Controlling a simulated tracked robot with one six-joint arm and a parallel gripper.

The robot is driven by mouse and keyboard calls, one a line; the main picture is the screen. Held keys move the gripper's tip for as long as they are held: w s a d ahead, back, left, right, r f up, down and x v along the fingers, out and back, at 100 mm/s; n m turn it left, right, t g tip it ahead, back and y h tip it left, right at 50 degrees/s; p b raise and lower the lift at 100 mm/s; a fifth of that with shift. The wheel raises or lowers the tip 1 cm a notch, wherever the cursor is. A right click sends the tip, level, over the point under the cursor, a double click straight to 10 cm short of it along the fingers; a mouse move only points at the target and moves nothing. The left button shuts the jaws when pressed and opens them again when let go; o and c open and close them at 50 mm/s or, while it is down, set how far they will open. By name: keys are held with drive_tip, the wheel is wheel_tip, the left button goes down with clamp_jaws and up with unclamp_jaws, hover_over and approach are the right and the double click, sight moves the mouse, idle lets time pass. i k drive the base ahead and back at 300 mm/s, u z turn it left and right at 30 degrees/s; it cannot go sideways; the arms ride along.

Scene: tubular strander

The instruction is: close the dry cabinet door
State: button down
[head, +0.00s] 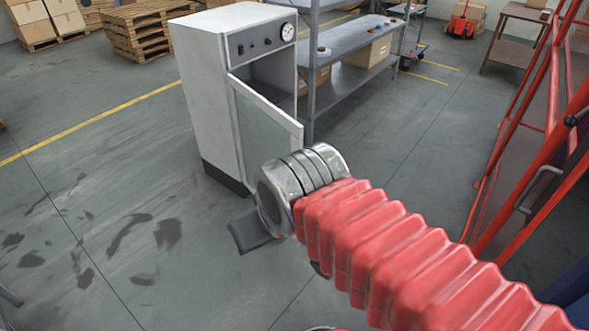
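The white dry cabinet (202,100) stands upright on the floor, upper left of centre in the head view. Its top panel carries small knobs and a round gauge. Its framed glass door (256,128) stands open, swung out to the front, and part of the dark inside shows above it. My arm comes in from the lower right, and its metal wrist covers the lower part of the door. My gripper (250,231) shows only as a dark grey piece below the wrist, in front of the cabinet. I cannot tell whether it touches the door or how its fingers stand.
A grey metal shelf (345,85) with boxes stands right of the cabinet. A red framed guard (530,130) runs along the right side. Wooden pallets (140,28) are stacked at the back left. The floor left of the cabinet is clear, with dark stains.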

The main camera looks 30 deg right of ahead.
sight(260, 141)
drive_tip(key=z, duration=0.05)
drive_tip(key=i, duration=1)
drive_tip(key=u, duration=0.05)
